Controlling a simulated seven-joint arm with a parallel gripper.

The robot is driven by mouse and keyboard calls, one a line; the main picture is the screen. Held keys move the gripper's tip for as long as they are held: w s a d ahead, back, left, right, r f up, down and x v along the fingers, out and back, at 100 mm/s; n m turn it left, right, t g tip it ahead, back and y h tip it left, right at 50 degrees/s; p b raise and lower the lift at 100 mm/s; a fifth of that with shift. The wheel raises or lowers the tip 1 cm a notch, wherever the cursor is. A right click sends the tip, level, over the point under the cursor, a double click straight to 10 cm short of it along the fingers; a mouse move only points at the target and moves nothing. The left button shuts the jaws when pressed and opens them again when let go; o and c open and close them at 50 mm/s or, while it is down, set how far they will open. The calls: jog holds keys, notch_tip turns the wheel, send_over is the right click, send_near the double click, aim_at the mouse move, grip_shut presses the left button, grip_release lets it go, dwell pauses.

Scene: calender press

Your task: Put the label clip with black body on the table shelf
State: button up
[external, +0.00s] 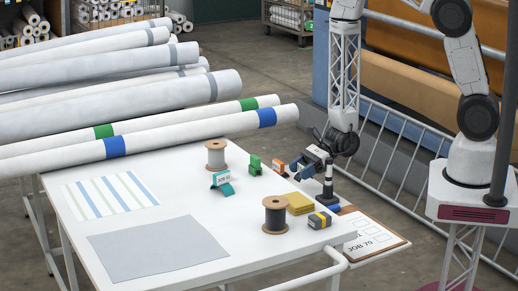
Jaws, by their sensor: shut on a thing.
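My gripper (304,168) is low over the right edge of the white table (185,222), with its fingers pointing down and left. It is shut on a small dark piece with a pale face, apparently the black label clip (316,152); the fingers and wrist partly hide it, so its outline is hard to make out. An orange label clip (279,168) stands just left of the fingers. A green clip (254,165) and a teal clip (221,184) with a white label stand farther left. I cannot clearly make out the table shelf.
A black-and-white upright tool (327,186) stands close below my gripper. A clipboard (372,236) lies at the right edge. Long rolls (150,128) cover the back.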

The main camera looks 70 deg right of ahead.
jog(key=shift+w+a+f, duration=0.1)
jog(key=shift+w+a, duration=0.05)
jog(key=shift+w, duration=0.95)
jog(key=shift+w+a+f, duration=0.1)
jog(key=shift+w, duration=0.95)
jog(key=shift+f, duration=0.15)
jog(key=shift+f, duration=1.6)
jog(key=shift+f, duration=0.15)
jog(key=o, duration=0.9)
